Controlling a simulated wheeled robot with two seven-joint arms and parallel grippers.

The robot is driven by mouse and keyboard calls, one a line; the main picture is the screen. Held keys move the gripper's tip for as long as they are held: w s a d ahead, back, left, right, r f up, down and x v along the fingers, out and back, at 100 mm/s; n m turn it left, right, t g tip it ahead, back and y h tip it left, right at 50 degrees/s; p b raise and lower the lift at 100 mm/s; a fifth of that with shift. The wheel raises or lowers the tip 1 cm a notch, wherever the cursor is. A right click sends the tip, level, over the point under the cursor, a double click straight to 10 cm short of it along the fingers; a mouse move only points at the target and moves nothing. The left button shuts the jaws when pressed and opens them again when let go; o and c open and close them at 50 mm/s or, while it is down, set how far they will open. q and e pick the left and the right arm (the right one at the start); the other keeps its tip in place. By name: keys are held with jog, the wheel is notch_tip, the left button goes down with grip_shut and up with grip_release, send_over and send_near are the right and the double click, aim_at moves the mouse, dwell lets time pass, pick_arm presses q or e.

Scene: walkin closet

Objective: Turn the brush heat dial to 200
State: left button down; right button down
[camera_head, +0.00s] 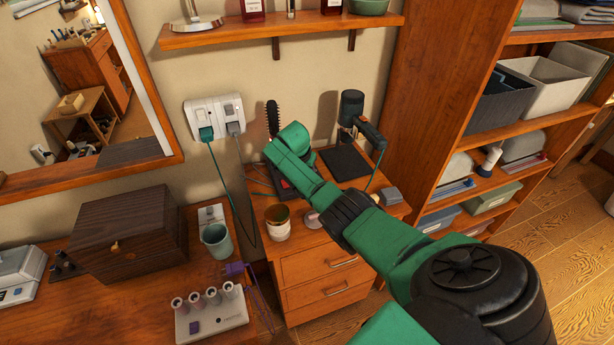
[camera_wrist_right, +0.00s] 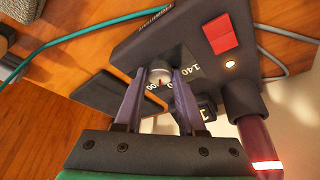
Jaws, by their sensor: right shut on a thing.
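The heat dial (camera_wrist_right: 160,73) is a small light-grey knob with a red mark, on a dark grey brush base (camera_wrist_right: 130,48). Printed numbers, including 140, stand around it; no 200 is readable, and I cannot tell the exact setting. My right gripper (camera_wrist_right: 162,82) is shut on the dial, one finger on each side. In the head view my green right arm reaches over the small drawer cabinet and hides the gripper, the dial and most of the base (camera_head: 284,188). The dark round brush (camera_head: 272,118) stands upright behind. My left gripper is not in view.
The base has a red switch (camera_wrist_right: 220,34) and a lit lamp (camera_wrist_right: 231,65). Nearby on the cabinet (camera_head: 322,268) stand a cup (camera_head: 278,226) and a hair dryer (camera_head: 358,120) on its stand. A shelf (camera_head: 290,28) hangs above; a tall bookcase is at right.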

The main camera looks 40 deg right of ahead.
jog(key=shift+w+m+g+h+b, duration=0.15)
jog(key=shift+m+g+h+b, duration=0.15)
jog(key=shift+m+b, duration=0.5)
jog(key=c, duration=0.5)
grip_release()
jog(key=shift+a+r+p, duration=0.25)
jog(key=shift+r+p, duration=0.05)
jog(key=shift+r, duration=0.25)
jog(key=b+v, duration=0.2)
jog(key=v, duration=1.1)
jog(key=shift+r, duration=0.25)
jog(key=shift+d, duration=0.1)
